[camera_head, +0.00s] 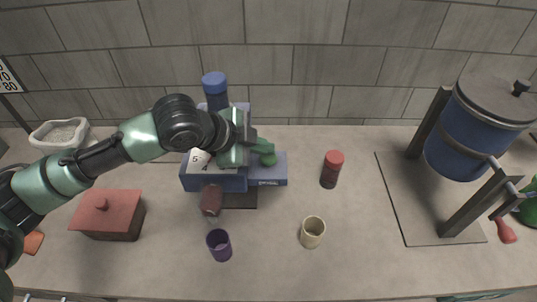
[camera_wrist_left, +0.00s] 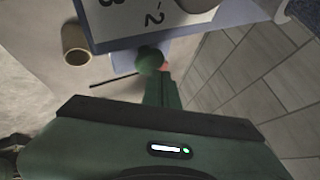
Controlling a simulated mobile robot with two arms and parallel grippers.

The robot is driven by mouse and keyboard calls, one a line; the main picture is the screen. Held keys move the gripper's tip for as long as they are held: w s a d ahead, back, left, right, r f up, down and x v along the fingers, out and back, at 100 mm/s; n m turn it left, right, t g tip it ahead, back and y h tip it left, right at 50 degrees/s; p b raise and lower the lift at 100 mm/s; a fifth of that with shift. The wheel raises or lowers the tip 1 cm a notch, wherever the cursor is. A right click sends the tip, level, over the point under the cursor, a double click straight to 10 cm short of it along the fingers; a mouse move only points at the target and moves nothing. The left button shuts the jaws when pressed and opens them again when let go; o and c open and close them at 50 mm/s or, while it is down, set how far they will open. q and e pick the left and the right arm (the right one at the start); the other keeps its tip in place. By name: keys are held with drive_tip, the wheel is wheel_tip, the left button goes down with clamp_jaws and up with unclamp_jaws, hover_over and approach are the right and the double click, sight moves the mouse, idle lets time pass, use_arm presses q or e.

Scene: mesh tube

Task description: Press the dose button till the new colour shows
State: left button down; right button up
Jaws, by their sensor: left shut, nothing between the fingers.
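The dosing machine (camera_head: 215,182) is a blue-grey block with a white numbered dial (camera_head: 199,163) on top, partly hidden by my left arm. The dial also shows at the top of the left wrist view (camera_wrist_left: 195,5). A round green dose button (camera_head: 268,159) sits on the block's right part and shows in the left wrist view (camera_wrist_left: 149,60). My left gripper (camera_head: 264,145) is shut and empty, its tips right by the button. I cannot tell whether they touch it. A small pinkish-red patch (camera_wrist_left: 166,67) shows beside the button. My right gripper is not in view.
A dark red cylinder (camera_head: 211,200) is at the machine's front. A purple cup (camera_head: 219,245), a cream cup (camera_head: 313,232) and a red-topped canister (camera_head: 331,169) stand nearby. A red-lidded box (camera_head: 108,214) is left; a blue drum (camera_head: 470,130) on a stand is right.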

sight(265, 158)
use_arm(q)
drive_tip(key=shift+f+b, duration=0.3)
drive_tip(key=shift+f, duration=0.55)
idle(0.5)
drive_tip(key=shift+r, duration=0.1)
drive_tip(key=shift+r+p, duration=1.2)
drive_tip(key=shift+p, duration=0.2)
wheel_tip(265, 158, up, 5)
drive_tip(key=p, duration=0.5)
idle(0.4)
